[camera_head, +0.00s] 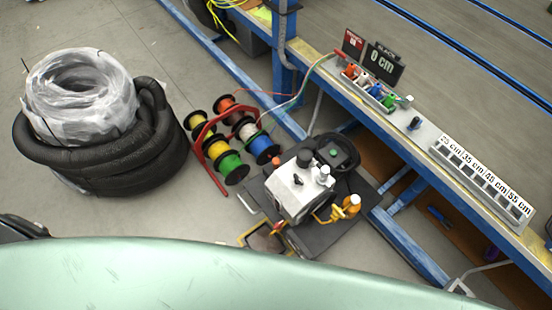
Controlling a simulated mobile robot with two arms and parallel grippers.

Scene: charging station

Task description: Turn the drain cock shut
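A small white machine (300,190) with a black cap and black parts stands on a dark base (298,233) on the floor, right of centre. Yellow fittings (327,214) run along its lower right side to an orange and white part (351,204). A small red piece (278,226) shows at its lower left corner. Which of these is the drain cock, and how its handle is turned, is too small to tell. Neither of my grippers is in view.
Cable spools on a red rack (212,169) stand left of the machine. Black hose (120,160) coils around a plastic-wrapped roll (82,90) farther left. A blue-framed bench (420,150) with a ruler strip runs along the right. Floor between hose and spools is narrow.

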